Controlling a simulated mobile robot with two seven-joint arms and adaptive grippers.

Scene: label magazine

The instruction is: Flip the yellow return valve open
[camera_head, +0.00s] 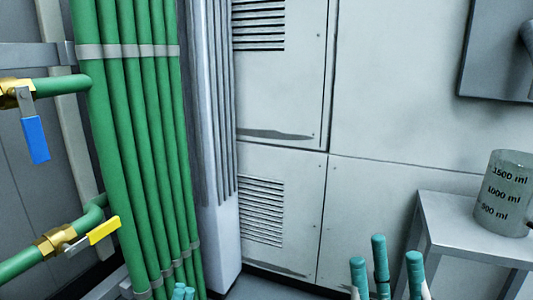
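The yellow return valve handle (103,231) is at the lower left. It sticks out from a brass valve body (55,241) on a green pipe and points right and slightly up, roughly along the pipe's line. My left gripper (183,292) shows only as teal fingertips at the bottom edge, to the right of and below the yellow handle, apart from it. The rest of it is out of view. My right gripper (387,268) is at the bottom, right of centre. Its teal-tipped fingers are spread apart with nothing between them.
A blue valve handle (35,139) hangs down from the upper pipe. Several vertical green pipes (140,150) stand between the yellow handle and a white column (221,245). At the right, a grey table (450,235) bears a marked beaker (506,195) near my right gripper.

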